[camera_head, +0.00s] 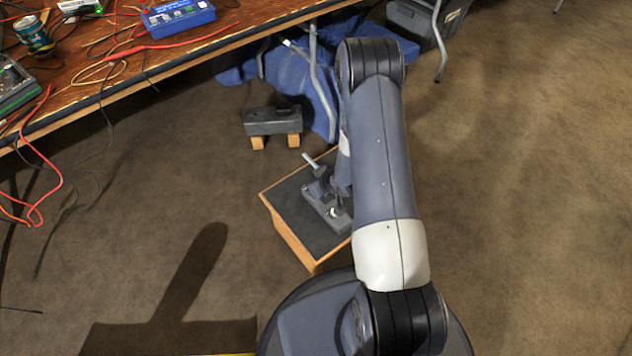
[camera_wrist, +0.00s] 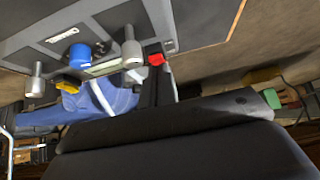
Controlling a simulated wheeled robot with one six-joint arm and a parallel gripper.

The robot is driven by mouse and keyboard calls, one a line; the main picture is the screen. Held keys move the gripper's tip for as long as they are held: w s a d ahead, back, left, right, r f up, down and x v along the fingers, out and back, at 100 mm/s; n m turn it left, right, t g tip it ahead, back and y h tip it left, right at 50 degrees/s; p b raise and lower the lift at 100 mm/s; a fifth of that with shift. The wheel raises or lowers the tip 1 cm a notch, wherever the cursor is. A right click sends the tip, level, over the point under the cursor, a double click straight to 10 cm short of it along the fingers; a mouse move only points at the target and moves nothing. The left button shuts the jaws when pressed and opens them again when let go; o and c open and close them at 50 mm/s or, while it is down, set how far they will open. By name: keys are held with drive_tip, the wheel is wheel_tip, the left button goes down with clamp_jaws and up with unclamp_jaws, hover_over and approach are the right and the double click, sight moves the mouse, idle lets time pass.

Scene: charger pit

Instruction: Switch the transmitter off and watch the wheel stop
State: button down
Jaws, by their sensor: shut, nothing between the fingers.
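The transmitter (camera_head: 319,207), a grey unit with a pale rod at its far end, lies on a low wooden box with a dark top (camera_head: 290,208). My gripper (camera_head: 339,202) is at the transmitter, partly hidden by my arm, and looks shut with nothing in it. In the wrist view the transmitter's grey panel (camera_wrist: 105,18) fills the upper left, with silver posts, a blue knob (camera_wrist: 78,52), a yellow part (camera_wrist: 68,84) and a red switch-like part (camera_wrist: 156,59). Contact with the red part is unclear. A grey unit on wooden blocks (camera_head: 272,122) stands behind; I cannot make out its wheel clearly.
A wooden table (camera_head: 110,75) at the upper left carries a blue box (camera_head: 178,17), a can (camera_head: 34,36) and many cables, some hanging over its edge. Blue cloth (camera_head: 295,75) and metal legs lie beyond the grey unit. Carpet (camera_head: 520,180) on the right is clear.

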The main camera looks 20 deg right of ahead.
drive_tip(key=shift+s+f, duration=0.1)
drive_tip(key=shift+f, duration=0.2)
drive_tip(key=shift+r, duration=0.15)
drive_tip(key=shift+w+a+r, duration=0.25)
drive_tip(key=shift+w+r, duration=0.05)
drive_tip(key=shift+w, duration=0.35)
drive_tip(key=shift+r+p, duration=0.1)
drive_tip(key=shift+p, duration=0.2)
